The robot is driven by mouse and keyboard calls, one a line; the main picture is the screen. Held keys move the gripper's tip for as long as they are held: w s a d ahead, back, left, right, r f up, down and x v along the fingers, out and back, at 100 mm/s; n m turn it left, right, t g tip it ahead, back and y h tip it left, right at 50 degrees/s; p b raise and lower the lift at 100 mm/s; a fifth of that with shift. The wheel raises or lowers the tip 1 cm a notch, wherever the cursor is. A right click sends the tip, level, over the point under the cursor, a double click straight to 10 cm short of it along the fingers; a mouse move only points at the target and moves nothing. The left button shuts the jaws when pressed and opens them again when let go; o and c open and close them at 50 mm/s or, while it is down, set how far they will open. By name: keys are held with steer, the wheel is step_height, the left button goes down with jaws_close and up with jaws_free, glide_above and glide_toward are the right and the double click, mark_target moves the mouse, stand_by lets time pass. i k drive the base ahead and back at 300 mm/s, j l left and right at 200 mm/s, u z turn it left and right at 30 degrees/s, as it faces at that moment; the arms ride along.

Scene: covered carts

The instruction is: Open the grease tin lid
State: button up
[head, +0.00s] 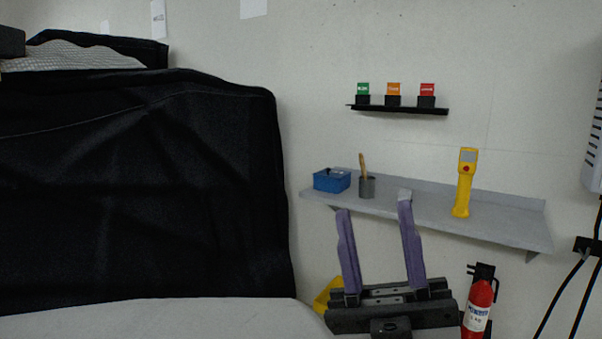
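I cannot make out a grease tin with a lid for certain. A small grey cylindrical container (367,188) stands on the grey wall shelf (500,216), with a wooden-handled tool (363,166) sticking up out of it; I cannot tell whether this is the tin. No lid shows on it. My gripper (374,203) is in front of the shelf, its two purple fingers pointing up and spread wide apart. Nothing shows between the fingers. In the picture the container lies just above the gap between the fingertips; the depth between them is unclear.
A blue box (331,181) and a yellow handheld device (464,184) stand on the shelf. A small black rack (398,107) with green, orange and red tags is above. A black-covered cart (140,190) fills the left. A fire extinguisher (478,308) and black cables (568,290) are lower right.

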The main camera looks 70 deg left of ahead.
mark_target(332, 170)
steer(key=u, duration=1.95)
steer(key=i+l, duration=0.25)
steer(key=i, duration=0.15)
steer(key=i+l, duration=0.25)
steer(key=i, duration=0.2)
steer(key=i+l, duration=0.25)
steer(key=i, duration=0.15)
steer(key=i+l+z, duration=0.1)
steer(key=i+l, duration=0.15)
steer(key=i, duration=0.2)
